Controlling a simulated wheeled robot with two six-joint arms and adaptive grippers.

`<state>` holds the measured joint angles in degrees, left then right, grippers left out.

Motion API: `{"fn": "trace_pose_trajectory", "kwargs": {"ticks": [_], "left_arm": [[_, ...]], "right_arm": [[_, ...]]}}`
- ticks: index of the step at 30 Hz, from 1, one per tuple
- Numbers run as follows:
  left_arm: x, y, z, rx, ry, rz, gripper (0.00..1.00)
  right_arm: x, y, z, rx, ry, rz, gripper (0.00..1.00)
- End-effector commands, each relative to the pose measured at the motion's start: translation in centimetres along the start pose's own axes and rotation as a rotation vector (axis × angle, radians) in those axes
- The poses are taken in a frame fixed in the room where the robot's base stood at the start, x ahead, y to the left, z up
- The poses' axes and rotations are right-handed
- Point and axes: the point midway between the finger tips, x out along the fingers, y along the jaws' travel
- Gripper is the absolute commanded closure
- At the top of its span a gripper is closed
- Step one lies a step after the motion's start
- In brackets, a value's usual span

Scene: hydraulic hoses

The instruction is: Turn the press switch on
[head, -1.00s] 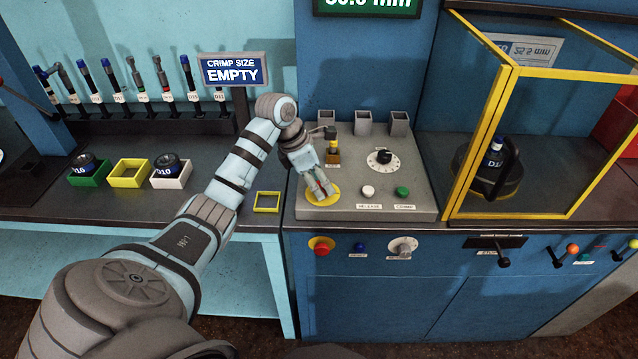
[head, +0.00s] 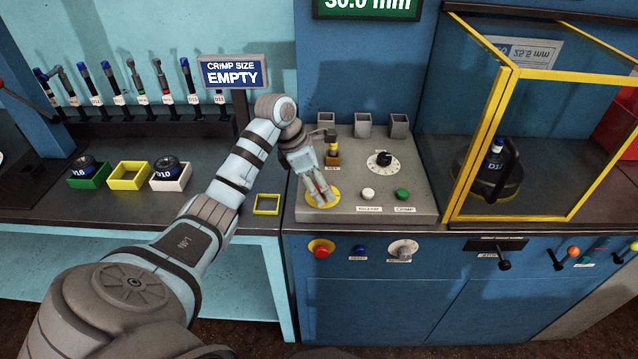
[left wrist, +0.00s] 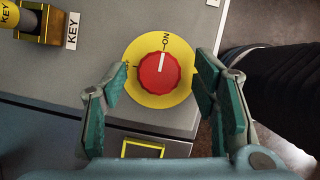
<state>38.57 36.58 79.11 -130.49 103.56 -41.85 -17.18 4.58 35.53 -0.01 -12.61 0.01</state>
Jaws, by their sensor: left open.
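The press switch is a red round knob (left wrist: 158,75) on a yellow disc (left wrist: 180,98) in the left wrist view. Its white mark points up, toward the ON label; the other label, at the left, is partly hidden by a finger. In the head view the yellow disc (head: 332,205) sits at the front left of the grey control panel (head: 375,209), and my gripper mostly hides the knob. My left gripper (head: 322,198) is over the switch, pointing down. In the left wrist view its open fingers (left wrist: 160,85) stand on both sides of the knob, with visible gaps. My right gripper is out of view.
A key block (head: 333,157) stands just behind the switch. A black dial (head: 380,160), a white button (head: 368,194) and a green button (head: 402,194) are to its right. A yellow-framed guard (head: 508,75) stands farther right. A sign reading EMPTY (head: 233,71) rises behind my arm.

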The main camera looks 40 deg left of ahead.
Motion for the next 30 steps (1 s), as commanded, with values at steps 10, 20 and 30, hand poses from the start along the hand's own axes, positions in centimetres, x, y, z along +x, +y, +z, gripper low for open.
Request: {"fn": "trace_pose_trajectory", "kwargs": {"ticks": [10,20,30], "left_arm": [[-4.3,0.1,0.0,0.000,-0.001,0.005,0.46],[-7.6,-0.1,-0.1,0.000,0.001,0.000,0.46],[-7.5,-0.1,-0.1,0.000,0.000,0.000,0.46]], "right_arm": [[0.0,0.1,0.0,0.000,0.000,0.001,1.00],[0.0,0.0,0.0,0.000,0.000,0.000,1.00],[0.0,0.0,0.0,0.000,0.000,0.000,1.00]]}}
